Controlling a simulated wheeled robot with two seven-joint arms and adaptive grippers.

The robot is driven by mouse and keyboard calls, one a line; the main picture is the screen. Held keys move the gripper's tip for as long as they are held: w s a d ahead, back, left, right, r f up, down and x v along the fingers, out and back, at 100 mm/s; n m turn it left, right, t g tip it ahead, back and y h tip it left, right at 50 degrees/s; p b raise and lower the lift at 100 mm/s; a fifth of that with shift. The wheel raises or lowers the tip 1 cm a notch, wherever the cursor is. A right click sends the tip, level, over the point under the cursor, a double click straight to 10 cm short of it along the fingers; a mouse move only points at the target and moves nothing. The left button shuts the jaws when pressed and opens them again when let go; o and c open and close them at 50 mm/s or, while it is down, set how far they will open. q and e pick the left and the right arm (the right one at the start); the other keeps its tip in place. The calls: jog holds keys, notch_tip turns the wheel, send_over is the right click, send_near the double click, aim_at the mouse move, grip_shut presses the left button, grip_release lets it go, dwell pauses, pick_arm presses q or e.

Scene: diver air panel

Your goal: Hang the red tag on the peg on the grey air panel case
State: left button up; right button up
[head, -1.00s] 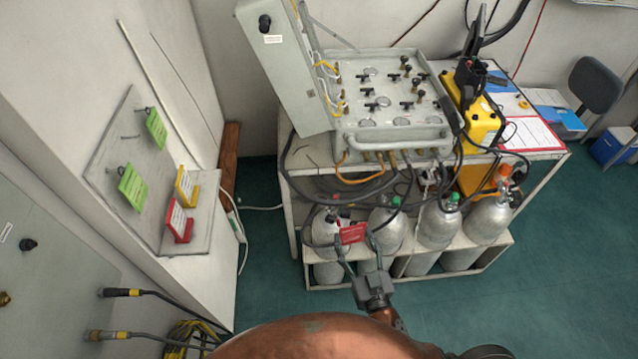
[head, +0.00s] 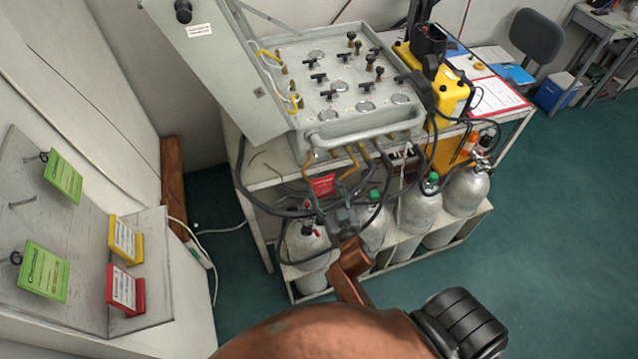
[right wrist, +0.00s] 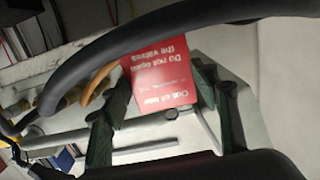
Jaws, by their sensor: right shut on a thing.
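The red tag (head: 322,185) with white print is held in my right gripper (head: 320,206), below the front edge of the grey air panel case (head: 345,130). In the right wrist view the red tag (right wrist: 165,75) sits between the two fingertips, and a black hose crosses in front of its top. The case stands on a bench with its lid (head: 215,70) raised at the left. A dark round knob or peg (head: 183,11) is near the top of the lid, above a white label; I cannot tell if it is the peg. My left gripper is not in view.
Black hoses and orange hose ends (head: 352,160) hang close around my right gripper. Grey cylinders (head: 420,210) stand on the lower shelf. A yellow unit (head: 437,85) is right of the case. A board (head: 85,235) with green, yellow and red tags is at left.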

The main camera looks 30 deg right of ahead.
aim_at(325, 186)
jog(key=shift+w+d, duration=0.25)
jog(key=shift+w, duration=0.15)
jog(key=shift+w+d, duration=0.1)
jog(key=shift+w+d+f, duration=0.1)
jog(key=shift+w+d, duration=0.05)
jog(key=shift+w, duration=0.25)
jog(key=shift+w+d+b, duration=0.1)
jog(key=shift+w+b, duration=0.2)
jog(key=shift+w, duration=0.25)
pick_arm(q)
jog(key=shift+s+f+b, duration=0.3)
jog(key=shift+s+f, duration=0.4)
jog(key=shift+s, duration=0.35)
pick_arm(e)
jog(key=x, duration=0.2)
jog(key=shift+w+d, duration=0.1)
jog(key=shift+w, duration=0.2)
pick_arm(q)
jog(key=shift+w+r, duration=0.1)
pick_arm(e)
jog(key=shift+w, duration=0.25)
pick_arm(q)
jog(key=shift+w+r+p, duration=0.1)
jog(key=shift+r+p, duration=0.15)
jog(key=shift+p, duration=0.1)
pick_arm(e)
jog(key=shift+w, duration=0.25)
